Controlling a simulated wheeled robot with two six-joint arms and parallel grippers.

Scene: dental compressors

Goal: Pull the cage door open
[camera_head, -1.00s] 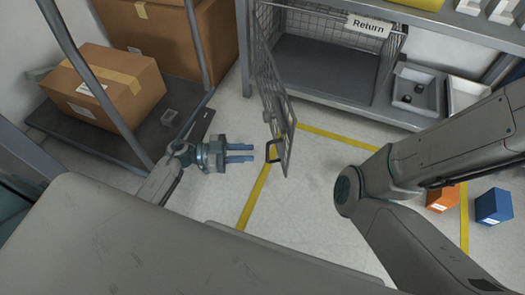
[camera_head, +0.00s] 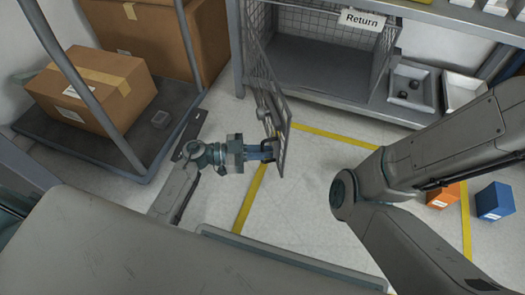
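The wire-mesh cage door (camera_head: 266,88) stands swung out from the left side of the cage (camera_head: 330,62), which carries a "Return" sign. Its panel shows nearly edge-on, and the cage front is uncovered. The door handle (camera_head: 270,142) is a dark bracket near the door's free end. My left gripper (camera_head: 266,152) is at this handle from the left, with its blue-grey fingertips overlapping it. Whether the fingers are closed on the handle is not clear. My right arm crosses the right side; its gripper is not in view.
A cart (camera_head: 150,172) with cardboard boxes (camera_head: 92,86) stands at the left, close to my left arm. Grey trays (camera_head: 412,92) lie right of the cage. Orange (camera_head: 442,196) and blue (camera_head: 494,202) boxes sit on the floor at the right. Floor below the door is clear.

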